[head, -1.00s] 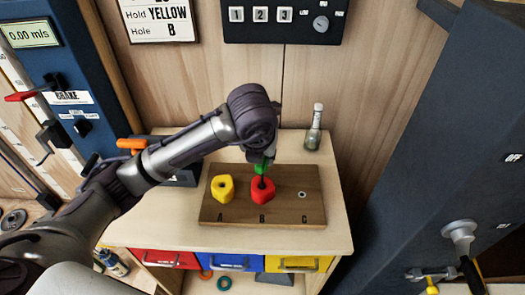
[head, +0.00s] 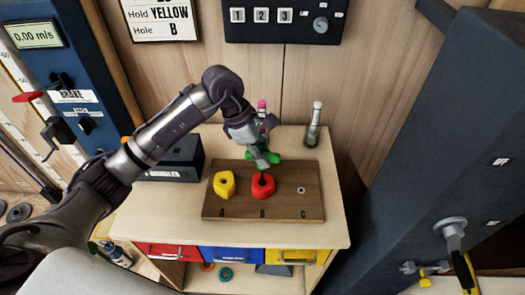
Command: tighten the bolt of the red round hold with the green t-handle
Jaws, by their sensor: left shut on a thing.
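The red round hold (head: 263,188) sits on the wooden board (head: 310,211) at the spot marked B. My left gripper (head: 264,160) is above it, shut on the green t-handle (head: 273,156). The handle's green ends show on both sides of the fingers. A short dark shaft points down to the middle of the red hold. I cannot tell how deep its tip sits, and the bolt itself is hidden. A yellow hold (head: 224,185) is beside it at A, and spot C shows only a bare hole (head: 301,190). My right gripper is not in view.
A bottle (head: 314,125) stands behind the board, and a pink-topped one (head: 262,106) shows behind my gripper. A dark box (head: 178,160) is at the left of the bench, partly behind my arm. A dark blue panel (head: 440,140) rises at right.

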